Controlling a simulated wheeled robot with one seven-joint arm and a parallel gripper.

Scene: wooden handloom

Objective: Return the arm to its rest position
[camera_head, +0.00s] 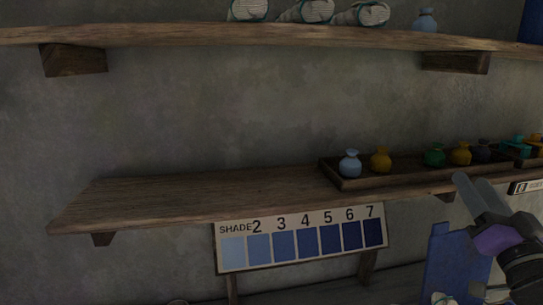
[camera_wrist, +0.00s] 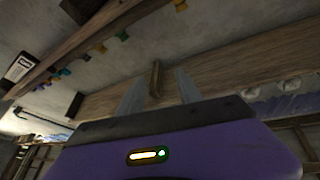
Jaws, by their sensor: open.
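My gripper (camera_head: 474,196) is at the right of the head view, in front of the lower shelf's right part. It is empty. In the wrist view my gripper (camera_wrist: 160,88) shows two grey fingers standing apart, with nothing between them but the background wood. The rest of my arm is mostly cut off by the right edge of the head view.
The lower shelf (camera_head: 190,199) bears a wooden tray (camera_head: 335,175) with several small coloured pots. The upper shelf (camera_head: 250,36) holds wrapped bundles and a pale blue pot (camera_head: 425,20). The lower shelf's left part is bare.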

